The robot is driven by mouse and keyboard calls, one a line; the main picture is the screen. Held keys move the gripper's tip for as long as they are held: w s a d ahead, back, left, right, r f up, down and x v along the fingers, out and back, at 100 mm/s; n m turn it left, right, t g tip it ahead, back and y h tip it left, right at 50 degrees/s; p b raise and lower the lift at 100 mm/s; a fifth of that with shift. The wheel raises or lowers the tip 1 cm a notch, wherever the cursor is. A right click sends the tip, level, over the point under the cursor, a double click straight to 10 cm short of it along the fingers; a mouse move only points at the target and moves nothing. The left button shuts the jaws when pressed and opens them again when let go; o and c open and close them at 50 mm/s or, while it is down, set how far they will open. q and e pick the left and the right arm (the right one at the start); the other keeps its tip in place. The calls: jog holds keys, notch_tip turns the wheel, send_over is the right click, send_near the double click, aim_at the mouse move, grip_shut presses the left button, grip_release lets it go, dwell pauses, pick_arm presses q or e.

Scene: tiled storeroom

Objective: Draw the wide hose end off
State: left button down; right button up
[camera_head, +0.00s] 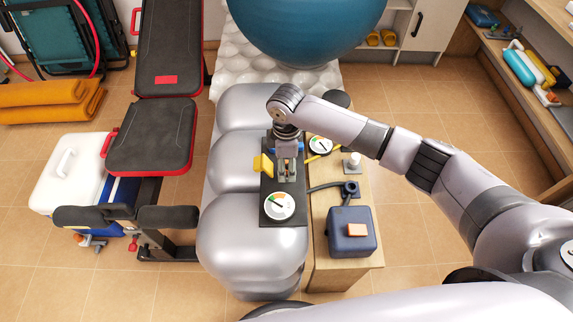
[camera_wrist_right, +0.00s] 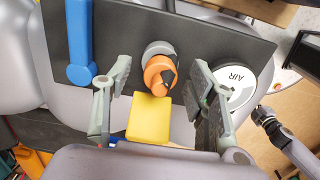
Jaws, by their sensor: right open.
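My right gripper (camera_head: 287,172) hangs over a dark board (camera_head: 268,212) on the silver cushions. In the right wrist view the gripper (camera_wrist_right: 160,72) is open, its fingers on either side of an orange fitting (camera_wrist_right: 156,71). This fitting sits at a round grey socket (camera_wrist_right: 160,48) on the board. A yellow block (camera_wrist_right: 149,117) shows nearer the palm, between the fingers. I cannot tell whether the fingers touch the fitting, or whether it is the wide hose end. A dark hose (camera_head: 325,187) lies on the wooden top to the right. My left gripper is out of view.
A blue bar (camera_wrist_right: 80,40) and an AIR dial (camera_wrist_right: 234,84) flank the fitting. A black-and-red bench (camera_head: 150,135) is left; a teal ball (camera_head: 300,28) is behind.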

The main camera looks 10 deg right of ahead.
jog(key=shift+f, duration=0.5)
jog(key=shift+r, duration=0.1)
grip_shut()
dwell(0.3)
